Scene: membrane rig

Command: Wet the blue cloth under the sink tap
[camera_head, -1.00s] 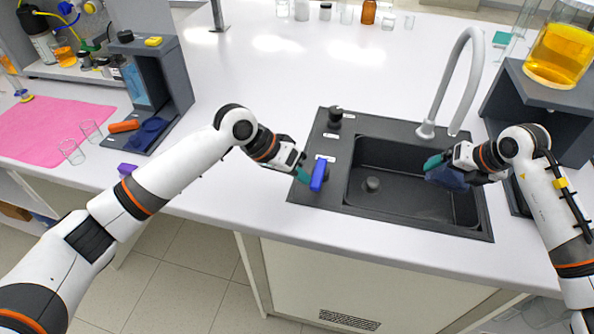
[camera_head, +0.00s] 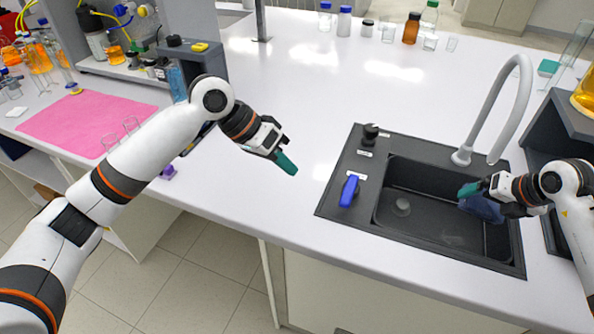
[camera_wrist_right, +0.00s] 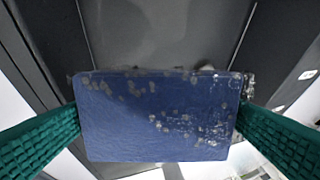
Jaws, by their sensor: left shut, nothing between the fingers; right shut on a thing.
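The blue cloth (camera_wrist_right: 160,118) fills the middle of the right wrist view, between both fingers of my right gripper (camera_head: 473,197). Pale specks and blotches cover parts of it. In the head view the cloth (camera_head: 482,208) is a dark blue piece over the right part of the dark sink (camera_head: 425,226), below and beside the grey tap spout (camera_head: 508,125). I cannot make out a water stream there. A blue tap lever (camera_head: 349,190) stands on the sink's left rim. My left gripper (camera_head: 287,164) is shut and empty above the white counter, left of the sink and apart from the lever.
A black knob (camera_head: 370,133) stands on the sink's back left rim. A dark stand (camera_head: 570,130) is right of the tap. Several bottles (camera_head: 411,28) line the back of the counter. A pink mat (camera_head: 85,120) lies at the left. The counter's middle is clear.

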